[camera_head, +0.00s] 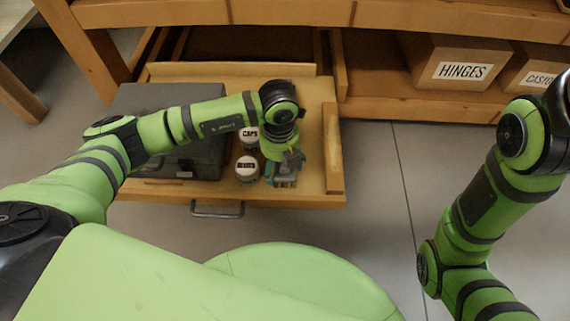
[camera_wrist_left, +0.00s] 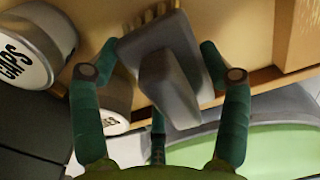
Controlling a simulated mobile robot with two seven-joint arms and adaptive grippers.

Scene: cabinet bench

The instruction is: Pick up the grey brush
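The grey brush (camera_wrist_left: 165,75) lies in the open wooden drawer, near its front right, with pale bristles showing at its far edge in the left wrist view. It also shows between my fingers in the head view (camera_head: 285,182), partly hidden. My left gripper (camera_wrist_left: 158,60) is low over the brush, with one teal finger on each side of it and a third finger near the handle end. The fingers are spread around the brush; narrow gaps seem to show, and no firm grip is visible. My right arm is at the right of the head view; its gripper is out of view.
The drawer (camera_head: 335,150) also holds a can labelled CAPS (camera_wrist_left: 25,50), a second can (camera_head: 247,169) close left of the brush, and a dark grey case (camera_head: 205,155). Boxes marked HINGES (camera_head: 460,64) and CASTO (camera_head: 535,70) sit on the shelf. The floor right of the drawer is clear.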

